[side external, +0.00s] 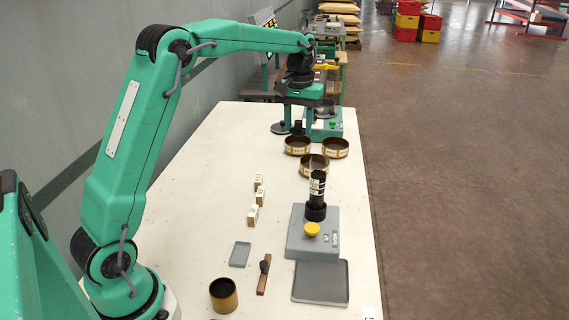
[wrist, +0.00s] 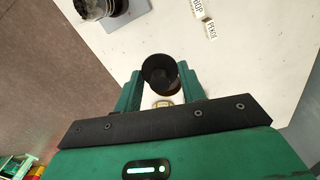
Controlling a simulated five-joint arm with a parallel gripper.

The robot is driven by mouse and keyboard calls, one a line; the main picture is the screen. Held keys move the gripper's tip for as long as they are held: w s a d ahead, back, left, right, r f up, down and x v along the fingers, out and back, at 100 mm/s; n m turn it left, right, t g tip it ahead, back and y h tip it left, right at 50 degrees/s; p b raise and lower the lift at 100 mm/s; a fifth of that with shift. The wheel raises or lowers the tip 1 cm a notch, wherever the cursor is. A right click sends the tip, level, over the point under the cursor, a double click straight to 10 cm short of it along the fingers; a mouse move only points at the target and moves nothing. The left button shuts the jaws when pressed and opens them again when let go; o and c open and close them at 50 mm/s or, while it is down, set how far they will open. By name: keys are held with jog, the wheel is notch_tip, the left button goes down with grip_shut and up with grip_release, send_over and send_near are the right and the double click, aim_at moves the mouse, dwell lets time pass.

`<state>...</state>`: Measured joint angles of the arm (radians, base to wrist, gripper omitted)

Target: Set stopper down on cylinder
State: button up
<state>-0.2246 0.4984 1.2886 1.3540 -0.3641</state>
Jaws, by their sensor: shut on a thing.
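My gripper (side external: 301,112) is at the far end of the white table, high in the side external view. In the wrist view its two green fingers (wrist: 161,88) are shut on a dark round piece (wrist: 160,69), which I take to be the stopper. It is small and partly hidden by the gripper in the side external view. The black cylinder (side external: 317,187) with pale markings stands upright on a grey block (side external: 299,236), nearer the camera than my gripper and apart from it. Part of the cylinder shows at the wrist view's top left (wrist: 88,8).
Several brass rings (side external: 297,145) lie between my gripper and the cylinder. Small white label blocks (side external: 253,215) stand to the left. A brass cup (side external: 223,295) is near.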

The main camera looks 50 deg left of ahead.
aim_at(299, 121)
notch_tip(299, 121, up, 11)
jog(key=s+d, duration=0.3)
jog(key=d, duration=0.9)
jog(key=shift+s+a+f, duration=0.1)
jog(key=shift+f, duration=1.05)
jog(key=shift+a+f, duration=0.1)
jog(key=shift+f, duration=1.05)
jog(key=shift+f, duration=0.2)
jog(key=shift+f, duration=2.65)
jog(key=shift+f, duration=1)
jog(key=o, duration=1)
jog(key=shift+o, duration=0.2)
